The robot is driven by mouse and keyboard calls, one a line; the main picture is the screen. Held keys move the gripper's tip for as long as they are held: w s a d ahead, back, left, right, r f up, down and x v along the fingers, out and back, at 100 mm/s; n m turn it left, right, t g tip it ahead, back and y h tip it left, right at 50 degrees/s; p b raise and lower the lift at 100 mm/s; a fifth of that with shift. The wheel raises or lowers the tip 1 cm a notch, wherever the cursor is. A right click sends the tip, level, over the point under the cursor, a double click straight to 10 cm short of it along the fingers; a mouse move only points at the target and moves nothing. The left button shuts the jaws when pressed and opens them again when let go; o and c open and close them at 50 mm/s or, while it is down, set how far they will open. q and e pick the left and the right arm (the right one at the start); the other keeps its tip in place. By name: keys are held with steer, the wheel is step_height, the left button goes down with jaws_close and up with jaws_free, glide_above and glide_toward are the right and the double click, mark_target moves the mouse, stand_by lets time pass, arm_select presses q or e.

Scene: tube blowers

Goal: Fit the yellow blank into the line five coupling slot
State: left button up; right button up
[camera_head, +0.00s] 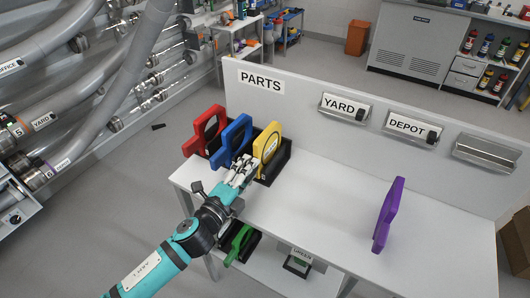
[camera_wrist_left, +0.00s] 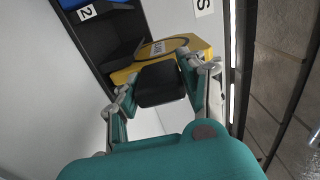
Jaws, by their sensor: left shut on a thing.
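The yellow blank (camera_head: 268,141) stands upright at the right end of the black rack on the white table. My left gripper (camera_head: 243,170) reaches it from the front and is shut on its near end. In the left wrist view the yellow blank (camera_wrist_left: 188,44) lies just beyond the fingers of my left gripper (camera_wrist_left: 160,84), which hide part of it. A coupling with a label that seems to read 5 (camera_head: 18,131) shows on the pipes at the far left. Its slot cannot be made out. My right gripper is not in view.
The blue blank (camera_head: 233,138) and red blank (camera_head: 204,130) stand close left of the yellow one in the rack (camera_head: 280,163). A purple blank (camera_head: 388,215) stands at the table's right. A green blank (camera_head: 239,243) is on the lower shelf. The table's middle is clear.

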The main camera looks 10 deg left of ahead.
arm_select(q)
steer(key=shift+s+a+r, duration=0.1)
steer(key=shift+s+r, duration=0.05)
steer(key=shift+s, duration=0.1)
steer(key=shift+v, duration=1.1)
steer(key=shift+s, duration=0.1)
steer(key=shift+s, duration=0.1)
steer(key=b+v, duration=0.1)
steer(key=v, duration=0.6)
steer(key=shift+s+a, duration=0.15)
steer(key=shift+s, duration=0.25)
stand_by(0.3)
